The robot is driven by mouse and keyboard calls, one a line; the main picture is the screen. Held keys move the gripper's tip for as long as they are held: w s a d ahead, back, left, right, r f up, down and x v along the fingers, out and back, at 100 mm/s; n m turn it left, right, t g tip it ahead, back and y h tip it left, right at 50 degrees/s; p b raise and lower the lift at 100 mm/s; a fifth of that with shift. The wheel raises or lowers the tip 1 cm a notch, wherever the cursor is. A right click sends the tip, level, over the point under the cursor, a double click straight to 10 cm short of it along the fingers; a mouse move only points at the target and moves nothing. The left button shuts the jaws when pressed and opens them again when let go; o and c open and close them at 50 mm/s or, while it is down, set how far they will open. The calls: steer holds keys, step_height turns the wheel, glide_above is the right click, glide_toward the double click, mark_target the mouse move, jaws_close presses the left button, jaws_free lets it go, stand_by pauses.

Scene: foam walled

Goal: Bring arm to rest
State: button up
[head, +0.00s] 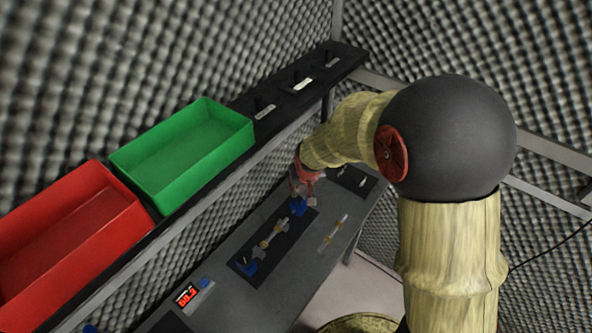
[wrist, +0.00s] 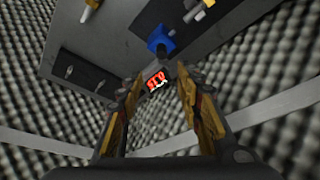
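My arm shows large in the head view. It reaches from the right down to my gripper (head: 303,185), which is over the far part of the grey table. In the wrist view my gripper (wrist: 160,78) has its two yellow-and-dark fingers apart, with visible gaps to either side of a small glowing red display (wrist: 157,79). I see nothing clamped. A blue holder (wrist: 160,40) stands just beyond the display, and it also shows in the head view (head: 298,206) close under the gripper. The fingertips are small and partly unclear in the head view.
A green bin (head: 215,160) and a red bin (head: 105,215) sit on a dark shelf at the left. The grey table (head: 235,295) carries a dark mat (head: 300,225) with parts and a red-digit display (head: 187,296). Foam walls (head: 60,60) stand close around.

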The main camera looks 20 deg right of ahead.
steer(key=s+n+g, duration=0.1)
steer(key=s+g, duration=0.2)
steer(key=s, duration=0.7)
steer(key=s+a+r+t+b, duration=0.2)
steer(key=s+r+t+b, duration=0.2)
steer(key=s+r+b, duration=0.4)
steer(key=shift+s+r+n+y, duration=0.35)
steer(key=shift+s+r, duration=2.8)
steer(key=shift+s, duration=1.2)
